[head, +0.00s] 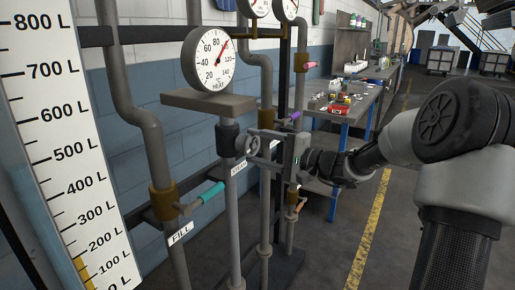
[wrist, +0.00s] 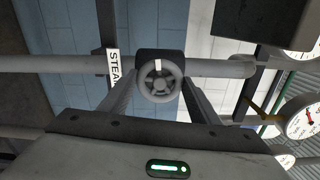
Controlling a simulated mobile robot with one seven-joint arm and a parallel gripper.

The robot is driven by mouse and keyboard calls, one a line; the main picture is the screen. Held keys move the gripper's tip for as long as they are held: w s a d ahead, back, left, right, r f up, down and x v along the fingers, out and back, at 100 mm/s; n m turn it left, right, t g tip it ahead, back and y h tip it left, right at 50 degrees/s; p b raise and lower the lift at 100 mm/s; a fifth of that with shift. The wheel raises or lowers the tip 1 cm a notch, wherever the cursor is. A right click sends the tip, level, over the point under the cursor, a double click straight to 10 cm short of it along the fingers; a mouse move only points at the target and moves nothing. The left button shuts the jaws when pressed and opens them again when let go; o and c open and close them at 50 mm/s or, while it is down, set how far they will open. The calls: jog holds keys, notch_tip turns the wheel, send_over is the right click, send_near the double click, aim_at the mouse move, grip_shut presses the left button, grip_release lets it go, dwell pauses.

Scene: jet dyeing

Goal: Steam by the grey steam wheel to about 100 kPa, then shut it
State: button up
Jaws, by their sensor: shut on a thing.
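The grey steam wheel (head: 252,146) sits on the vertical pipe under the small shelf, by the STEAM label (head: 238,168). In the wrist view the wheel (wrist: 160,82) faces me, with a pale mark on its rim. My gripper (head: 262,147) is shut on it, one finger on each side; the fingers (wrist: 160,92) flank its rim in the wrist view. The HEAT dial (head: 209,59), marked in °C, stands above the shelf; its red needle points up and right, between 80 and 120. No kPa reading is legible on the other dials.
A teal lever (head: 207,193) sits by the FILL label (head: 180,233). Purple (head: 295,115) and pink (head: 305,66) handles are on pipes behind my gripper. A litre scale (head: 65,130) stands at left. A blue-legged bench (head: 345,115) is behind; the floor at right is open.

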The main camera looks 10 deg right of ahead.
jog(key=o, duration=1)
jog(key=shift+o, duration=0.2)
jog(key=shift+d, duration=0.1)
jog(key=p+v, duration=0.3)
jog(key=v, duration=1.4)
jog(key=shift+s, duration=0.2)
jog(key=shift+d+r, duration=0.1)
